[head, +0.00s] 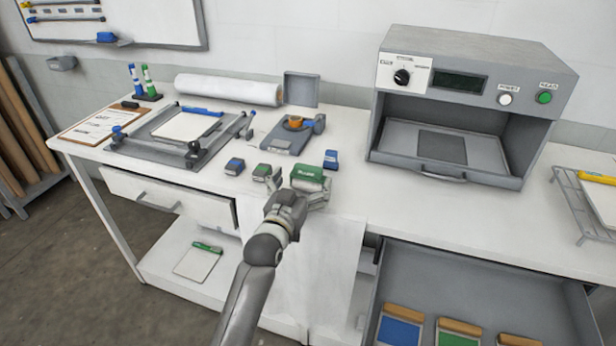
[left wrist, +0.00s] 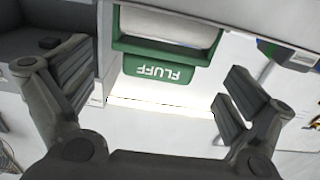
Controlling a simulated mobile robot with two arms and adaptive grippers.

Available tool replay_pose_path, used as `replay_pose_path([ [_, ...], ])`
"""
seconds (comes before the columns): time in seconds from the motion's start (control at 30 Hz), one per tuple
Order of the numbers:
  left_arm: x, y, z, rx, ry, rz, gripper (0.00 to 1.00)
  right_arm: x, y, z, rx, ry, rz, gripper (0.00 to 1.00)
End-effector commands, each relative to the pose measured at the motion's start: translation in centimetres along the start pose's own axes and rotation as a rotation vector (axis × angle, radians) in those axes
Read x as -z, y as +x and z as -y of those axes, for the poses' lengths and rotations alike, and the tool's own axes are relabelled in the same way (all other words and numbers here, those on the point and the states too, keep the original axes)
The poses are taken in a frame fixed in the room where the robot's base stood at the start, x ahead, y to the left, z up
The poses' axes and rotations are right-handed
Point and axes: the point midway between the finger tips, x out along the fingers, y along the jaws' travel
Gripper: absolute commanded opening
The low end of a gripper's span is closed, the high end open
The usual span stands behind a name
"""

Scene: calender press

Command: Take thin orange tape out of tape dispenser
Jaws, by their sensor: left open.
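The tape dispenser (head: 284,139) is a low grey-blue unit on the table, left of centre in the head view. The thin orange tape (head: 296,121) is a small orange ring seated on it. My left gripper (head: 298,186) is open at the front of the table, nearer to me than the dispenser. In the left wrist view, its fingers (left wrist: 160,78) are spread wide with nothing held. A green box (head: 307,175) marked FLUFF is just beyond the fingers; it also shows in the left wrist view (left wrist: 160,70). My right gripper is out of view.
A grey panel (head: 301,90) stands behind the dispenser. A framed press (head: 160,150) is at left, a large grey machine (head: 545,90) at right.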

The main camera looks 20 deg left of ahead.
Motion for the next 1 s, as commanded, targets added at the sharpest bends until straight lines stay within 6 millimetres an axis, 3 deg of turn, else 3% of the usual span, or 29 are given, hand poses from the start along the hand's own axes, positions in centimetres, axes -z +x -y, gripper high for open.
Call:
replay_pose_path([
  [0.2,0.1,2.1,0.0,0.0,0.0,0.0,1.0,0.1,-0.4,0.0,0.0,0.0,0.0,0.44],
  [0.5,0.0,2.4,0.0,0.0,0.0,0.0,1.0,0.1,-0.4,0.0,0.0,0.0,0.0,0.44],
  [0.83,0.0,2.4,0.0,0.0,0.0,0.0,0.59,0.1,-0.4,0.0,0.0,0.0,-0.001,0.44],
  [1.0,0.1,2.4,0.0,0.0,0.0,-0.001,0.58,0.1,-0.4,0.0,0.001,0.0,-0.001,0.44],
])
